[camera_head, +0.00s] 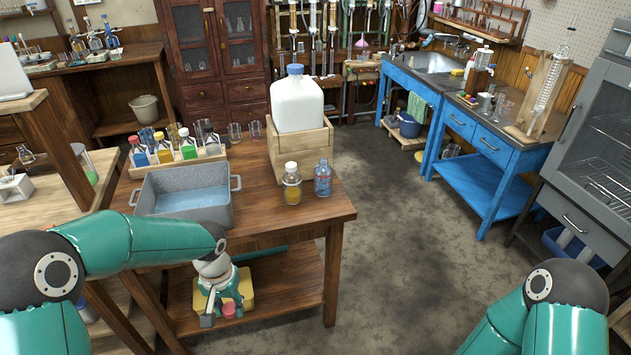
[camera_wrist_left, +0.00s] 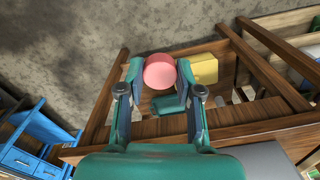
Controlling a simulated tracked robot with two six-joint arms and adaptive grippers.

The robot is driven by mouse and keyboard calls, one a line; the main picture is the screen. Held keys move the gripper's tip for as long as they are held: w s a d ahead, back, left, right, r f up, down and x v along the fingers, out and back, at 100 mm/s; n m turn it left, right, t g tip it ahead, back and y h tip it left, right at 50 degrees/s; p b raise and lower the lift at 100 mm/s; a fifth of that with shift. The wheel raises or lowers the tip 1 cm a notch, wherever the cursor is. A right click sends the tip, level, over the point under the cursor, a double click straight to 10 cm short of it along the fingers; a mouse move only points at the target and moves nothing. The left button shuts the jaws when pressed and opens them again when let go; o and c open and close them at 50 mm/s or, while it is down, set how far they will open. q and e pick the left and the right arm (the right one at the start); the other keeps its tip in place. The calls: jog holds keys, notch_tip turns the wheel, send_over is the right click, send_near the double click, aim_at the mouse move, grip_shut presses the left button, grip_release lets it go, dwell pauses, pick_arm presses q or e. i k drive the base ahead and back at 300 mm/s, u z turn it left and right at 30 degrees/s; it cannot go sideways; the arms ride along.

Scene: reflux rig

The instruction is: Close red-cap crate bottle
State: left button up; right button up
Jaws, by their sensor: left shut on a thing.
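My left gripper (camera_head: 220,312) is shut on a small round pinkish-red cap (camera_head: 229,311), low in front of the table's front edge. In the left wrist view the cap (camera_wrist_left: 160,72) sits between the two fingertips (camera_wrist_left: 158,80). A wooden crate (camera_head: 207,161) of small bottles with coloured labels stands at the back left of the table (camera_head: 265,215); the gripper is well in front of and below it.
A grey basin (camera_head: 185,212) with blue liquid stands in front of the crate. A large white jug (camera_head: 297,103) with a blue lid sits in a wooden box. An amber bottle (camera_head: 292,184) and a blue bottle (camera_head: 323,179) stand near the right edge. A yellow object (camera_head: 245,284) is low, near the gripper.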

aim_at(322, 172)
jog(key=u, duration=0.05)
jog(key=i, duration=1)
jog(key=z, duration=0.05)
